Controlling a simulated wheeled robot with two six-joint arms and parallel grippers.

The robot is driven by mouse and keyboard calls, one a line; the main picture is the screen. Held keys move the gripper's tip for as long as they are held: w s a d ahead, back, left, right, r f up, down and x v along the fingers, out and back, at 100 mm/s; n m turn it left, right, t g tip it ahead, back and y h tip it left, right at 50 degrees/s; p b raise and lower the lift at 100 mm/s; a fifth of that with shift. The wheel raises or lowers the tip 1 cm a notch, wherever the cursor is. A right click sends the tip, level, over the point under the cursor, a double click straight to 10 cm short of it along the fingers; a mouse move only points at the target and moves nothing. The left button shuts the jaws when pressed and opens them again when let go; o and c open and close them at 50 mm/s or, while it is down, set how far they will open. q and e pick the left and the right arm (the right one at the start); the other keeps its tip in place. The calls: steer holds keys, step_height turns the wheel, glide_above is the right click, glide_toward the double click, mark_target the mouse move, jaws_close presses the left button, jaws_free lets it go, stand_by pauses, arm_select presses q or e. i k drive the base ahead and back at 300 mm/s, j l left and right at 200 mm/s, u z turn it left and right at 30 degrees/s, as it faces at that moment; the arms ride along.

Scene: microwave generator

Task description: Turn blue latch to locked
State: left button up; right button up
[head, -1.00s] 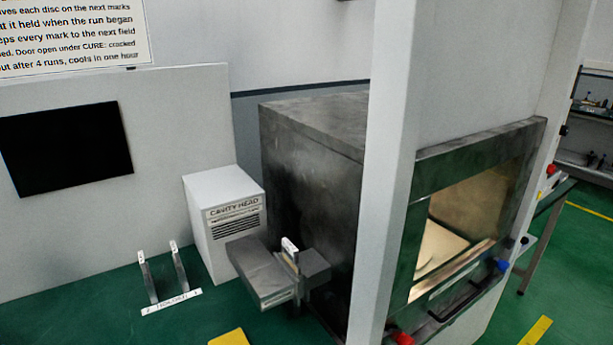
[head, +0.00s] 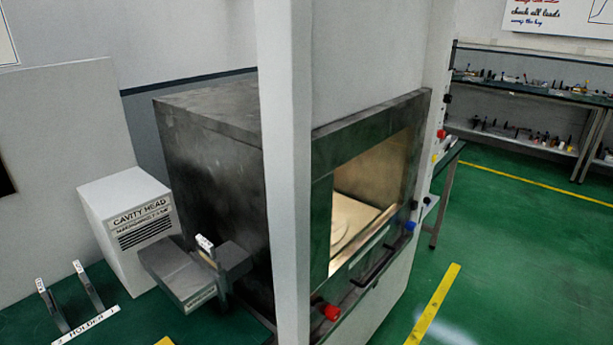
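The blue latch (head: 410,226) is a small blue knob at the right end of the lower front edge of the dark metal oven cabinet (head: 210,150). A red knob (head: 331,312) sits at the left end of the same edge, and a black bar handle (head: 373,266) lies between them. Whether the blue latch is locked is too small to tell. The oven's front shows a lit opening (head: 365,200) with a pale round plate inside. Neither of my grippers is in view.
A white upright post (head: 285,180) stands in front of the cabinet's corner. A white box marked CAVITY HEAD (head: 128,222) and a holder (head: 68,305) are at left. Shelving (head: 530,110) stands at back right. Green floor with yellow lines (head: 433,305) is clear at right.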

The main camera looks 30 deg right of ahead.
mark_target(406, 225)
steer(key=z, duration=1.55)
